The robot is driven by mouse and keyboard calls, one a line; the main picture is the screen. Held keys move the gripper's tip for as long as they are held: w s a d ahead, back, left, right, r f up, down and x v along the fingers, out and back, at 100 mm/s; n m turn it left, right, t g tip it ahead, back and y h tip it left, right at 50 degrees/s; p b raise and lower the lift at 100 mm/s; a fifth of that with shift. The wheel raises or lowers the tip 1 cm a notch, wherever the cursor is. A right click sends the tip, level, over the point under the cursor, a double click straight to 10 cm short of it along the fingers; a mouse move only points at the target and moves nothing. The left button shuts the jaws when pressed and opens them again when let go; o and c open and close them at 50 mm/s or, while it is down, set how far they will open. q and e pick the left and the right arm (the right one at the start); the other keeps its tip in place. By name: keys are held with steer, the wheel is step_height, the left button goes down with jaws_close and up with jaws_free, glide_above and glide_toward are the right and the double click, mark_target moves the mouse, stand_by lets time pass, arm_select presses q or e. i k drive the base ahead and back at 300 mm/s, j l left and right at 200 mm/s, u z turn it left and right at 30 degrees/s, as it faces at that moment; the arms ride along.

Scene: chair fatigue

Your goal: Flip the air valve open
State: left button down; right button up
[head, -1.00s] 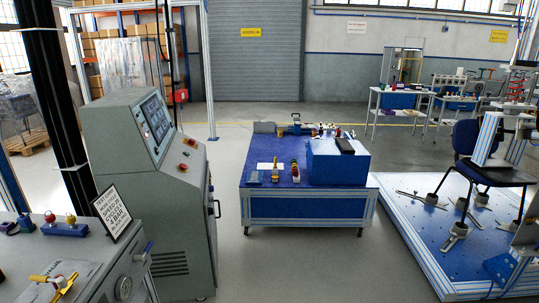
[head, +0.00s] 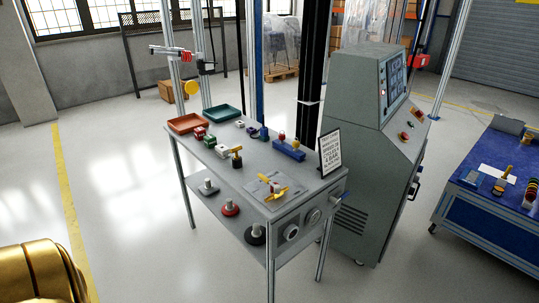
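A grey bench (head: 222,174) stands in the middle of the head view. Near its front right corner a yellow-handled fitting (head: 275,194) lies on a pale sheet or plate; it may be the air valve, but it is too small to tell its state. A framed sign (head: 330,152) stands at the right corner. Neither of my grippers is in view.
A grey control cabinet (head: 366,150) stands close to the right of the bench. Trays (head: 188,123) and small parts are on the bench top; knobbed pieces (head: 229,208) are on the lower shelf. A blue table (head: 490,190) is at right. Floor left of the bench is clear.

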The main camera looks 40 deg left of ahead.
mark_target(268, 181)
steer(key=j+u, duration=0.1)
steer(key=u, duration=0.7)
steer(key=i+j+u, duration=0.1)
steer(key=u, duration=0.3)
